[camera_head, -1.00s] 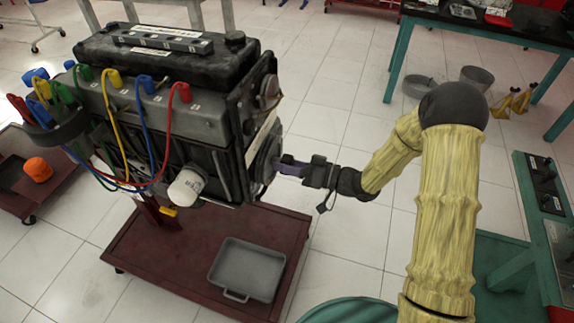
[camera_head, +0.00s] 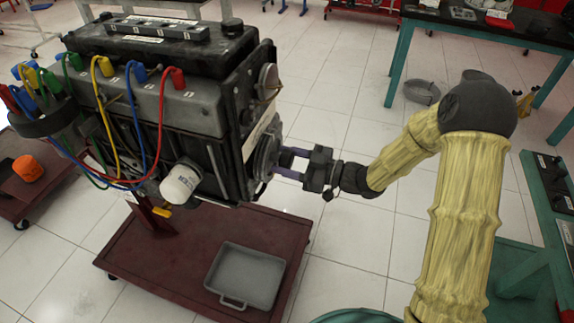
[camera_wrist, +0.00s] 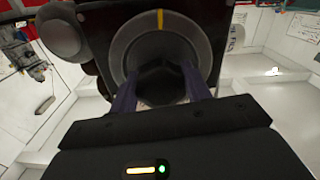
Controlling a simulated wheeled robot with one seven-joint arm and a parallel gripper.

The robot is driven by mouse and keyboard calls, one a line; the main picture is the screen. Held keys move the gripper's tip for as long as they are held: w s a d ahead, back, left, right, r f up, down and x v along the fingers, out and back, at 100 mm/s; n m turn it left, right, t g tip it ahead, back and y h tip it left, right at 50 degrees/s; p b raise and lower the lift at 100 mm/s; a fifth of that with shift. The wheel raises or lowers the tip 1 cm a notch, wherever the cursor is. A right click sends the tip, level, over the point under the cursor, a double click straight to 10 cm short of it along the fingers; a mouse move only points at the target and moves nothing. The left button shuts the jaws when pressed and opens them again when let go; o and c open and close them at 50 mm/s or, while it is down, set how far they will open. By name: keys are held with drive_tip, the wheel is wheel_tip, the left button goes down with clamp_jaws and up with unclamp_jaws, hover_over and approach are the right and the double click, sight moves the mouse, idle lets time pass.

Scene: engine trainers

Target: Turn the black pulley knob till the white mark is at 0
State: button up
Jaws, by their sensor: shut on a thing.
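The engine (camera_head: 190,110) stands on a dark red wheeled stand. The pulley (camera_head: 266,154) is on its right end face and is seen nearly edge-on in the head view. In the wrist view the pulley ring (camera_wrist: 204,40) is grey with a yellow mark (camera_wrist: 160,19) at its top. The black knob (camera_wrist: 160,82) is at the ring's centre, between my two purple fingers. My gripper (camera_head: 279,163) is shut on the knob, with one finger on each side. I cannot make out a white mark or a 0; my fingers and the knob hide part of the ring.
A grey tray (camera_head: 246,275) lies on the stand's base (camera_head: 150,262) below the engine. A white filter (camera_head: 181,181) juts from the engine's near side, with coloured cables above. A black-topped bench (camera_head: 480,30) is at the back right.

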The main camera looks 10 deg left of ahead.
drive_tip(key=shift+n, duration=0.5)
drive_tip(key=o, duration=1)
drive_tip(key=d, duration=0.5)
drive_tip(key=s+d, duration=0.1)
drive_tip(key=d, duration=1.1)
drive_tip(key=shift+s+d, duration=0.15)
drive_tip(key=shift+d, duration=0.05)
